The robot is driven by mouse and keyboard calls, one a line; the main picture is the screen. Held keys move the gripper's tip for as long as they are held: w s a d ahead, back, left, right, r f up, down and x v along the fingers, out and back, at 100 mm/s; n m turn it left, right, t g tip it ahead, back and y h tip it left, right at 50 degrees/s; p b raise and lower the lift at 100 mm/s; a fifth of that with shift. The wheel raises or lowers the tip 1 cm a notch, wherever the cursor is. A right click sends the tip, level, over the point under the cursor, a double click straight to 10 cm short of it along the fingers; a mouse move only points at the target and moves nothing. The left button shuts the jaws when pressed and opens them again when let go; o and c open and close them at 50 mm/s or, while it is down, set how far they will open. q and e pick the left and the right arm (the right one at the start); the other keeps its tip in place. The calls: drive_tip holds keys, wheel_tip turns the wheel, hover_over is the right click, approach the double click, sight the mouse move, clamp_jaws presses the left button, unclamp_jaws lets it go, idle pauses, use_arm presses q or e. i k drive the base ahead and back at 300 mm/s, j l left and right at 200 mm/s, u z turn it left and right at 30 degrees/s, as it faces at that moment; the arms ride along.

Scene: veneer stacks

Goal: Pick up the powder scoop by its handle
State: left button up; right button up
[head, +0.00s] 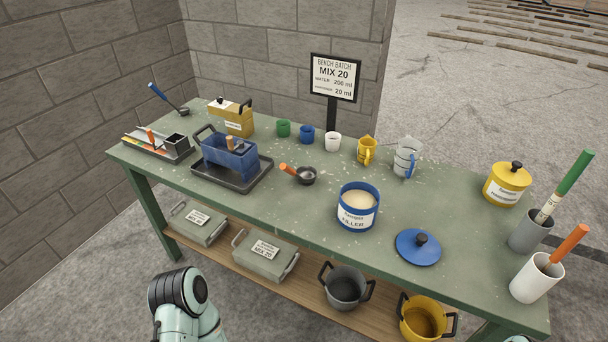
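A small scoop (306,175) with a dark round bowl and an orange handle lies on the green bench top (290,215), between the blue box and the filler tub. Its handle points to the left, toward the blue box. A second scoop or ladle (183,111) with a blue handle is at the far left back corner, its handle rising to the left. Neither carries a readable label. The open blue-rimmed filler tub (357,220) holds pale powder. Neither gripper shows; only parts of my arms appear at the bottom edge.
A blue box (229,167) stands in a black tray (225,184) left of the orange-handled scoop. A blue lid (418,248) lies right of the tub. Cups, jugs and a sign (334,77) line the back. Bare bench lies in front of the scoop.

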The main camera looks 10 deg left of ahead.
sight(306, 176)
drive_tip(key=i+j+z, duration=0.15)
drive_tip(key=j+z, duration=0.25)
drive_tip(key=j, duration=0.7)
drive_tip(key=j+z, duration=0.4)
drive_tip(key=j, duration=0.75)
